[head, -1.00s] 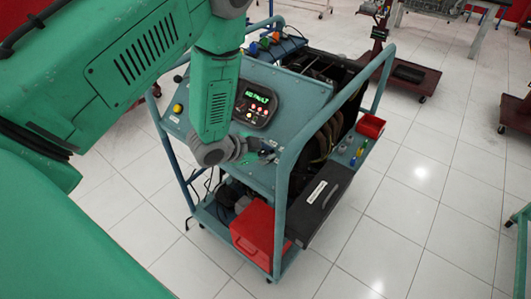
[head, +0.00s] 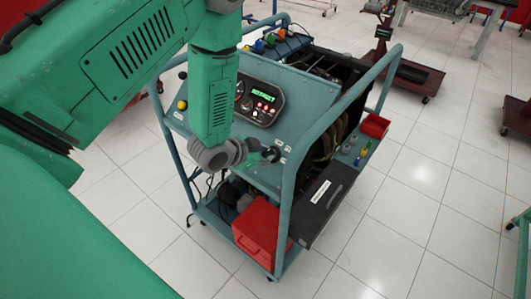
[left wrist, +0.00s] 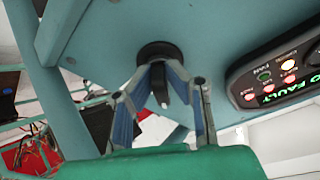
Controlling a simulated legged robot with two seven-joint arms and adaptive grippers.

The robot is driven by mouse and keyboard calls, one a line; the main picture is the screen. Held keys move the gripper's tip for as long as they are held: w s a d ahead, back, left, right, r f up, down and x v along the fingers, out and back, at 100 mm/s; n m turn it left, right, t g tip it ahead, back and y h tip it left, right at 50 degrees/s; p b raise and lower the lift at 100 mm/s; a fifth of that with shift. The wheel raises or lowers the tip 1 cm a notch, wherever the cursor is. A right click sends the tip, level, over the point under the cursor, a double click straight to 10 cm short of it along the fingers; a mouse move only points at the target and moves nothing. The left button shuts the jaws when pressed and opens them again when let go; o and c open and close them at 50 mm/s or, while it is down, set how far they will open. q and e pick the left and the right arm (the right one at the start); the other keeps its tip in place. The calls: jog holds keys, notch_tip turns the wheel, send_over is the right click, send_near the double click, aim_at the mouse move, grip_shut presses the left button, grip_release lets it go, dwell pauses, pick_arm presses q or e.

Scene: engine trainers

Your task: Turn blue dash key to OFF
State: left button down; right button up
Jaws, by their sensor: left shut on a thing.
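The dash key (left wrist: 159,84) is a dark switch with a round black collar on the blue dash panel (left wrist: 105,45). My left gripper (left wrist: 160,95) is shut on the key, with its two grey-blue padded fingers on either side of it. In the head view my left gripper (head: 266,156) reaches the lower right part of the dash, below the gauge display (head: 258,101). The key is mostly hidden there, so I cannot read its position. My right gripper is not in view.
The gauge display (left wrist: 275,82) reads part of "FAULT" in green, near the gripper. The blue cart's tube frame (head: 285,200) rises close to the right of my gripper. A red box (head: 258,228) and a black case (head: 325,203) sit lower down.

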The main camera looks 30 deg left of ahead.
pick_arm(q)
jog(key=n, duration=0.3)
jog(key=shift+w+d+r+n+t+y, duration=0.1)
jog(key=shift+w+r+n+t+y, duration=0.2)
jog(key=shift+w+r+y, duration=0.1)
jog(key=shift+n+y, duration=0.3)
jog(key=shift+n, duration=1.2)
jog(key=c, duration=1.6)
grip_release()
jog(key=shift+f, duration=0.15)
jog(key=shift+s, duration=0.15)
